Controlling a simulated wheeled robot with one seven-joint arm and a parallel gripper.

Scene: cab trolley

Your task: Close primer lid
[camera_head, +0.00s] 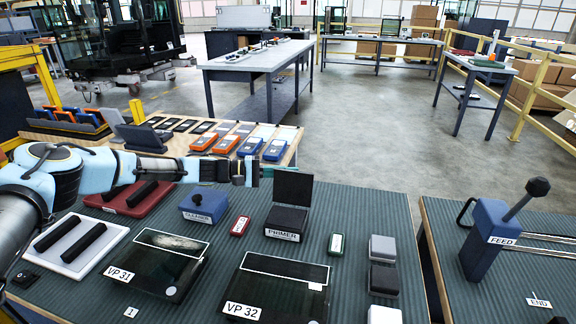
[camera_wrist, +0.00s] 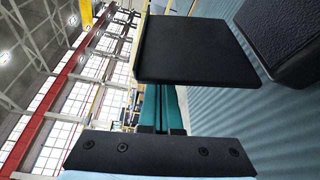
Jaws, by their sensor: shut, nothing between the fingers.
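The primer box (camera_head: 284,224) is a dark box with a white PRIMER label, on the ribbed mat of the near bench. Its black lid (camera_head: 293,187) stands open, roughly upright at the box's back edge. My gripper (camera_head: 267,172) is at the lid's upper left edge, fingers pointing right. In the wrist view the lid (camera_wrist: 195,50) is a flat dark panel ahead, with a dark block at the right that looks like the box body (camera_wrist: 285,40). My teal fingers (camera_wrist: 162,98) are together and empty; their tips are hidden behind the lid. I cannot tell whether they touch it.
Panels VP 31 (camera_head: 158,265) and VP 32 (camera_head: 277,289) lie in front. Grey and black blocks (camera_head: 383,250) are at the right.

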